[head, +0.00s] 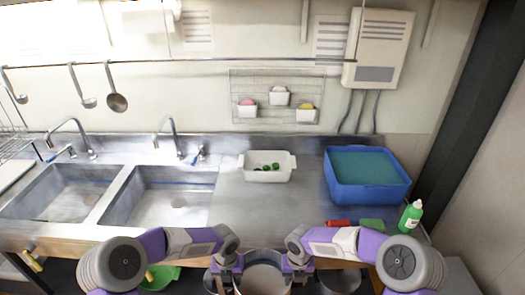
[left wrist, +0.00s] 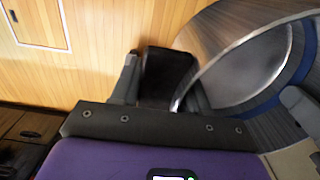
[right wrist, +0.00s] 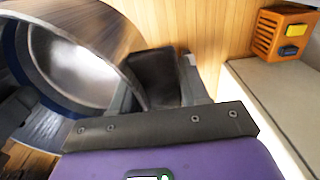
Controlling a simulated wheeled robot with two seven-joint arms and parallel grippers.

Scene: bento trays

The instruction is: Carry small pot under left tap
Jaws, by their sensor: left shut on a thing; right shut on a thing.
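The small pot (head: 265,283), round and metal, is at the bottom centre of the head view, low in front of the counter edge. My left gripper (head: 226,272) is shut on its left side, at a dark handle (left wrist: 167,75) in the left wrist view. My right gripper (head: 299,268) is shut on the opposite dark handle (right wrist: 153,75) in the right wrist view. The pot's shiny inside shows in both wrist views and looks empty. The left tap (head: 72,132) stands behind the left sink basin (head: 65,192), far left of the pot. Its spout curves over the basin.
A second tap (head: 172,132) stands behind the right basin (head: 165,195). The counter holds a white dish (head: 267,174) with green pieces, a blue tub (head: 367,190) and a green bottle (head: 411,216). A green bowl (head: 161,278) and another pot (head: 341,281) sit below the counter.

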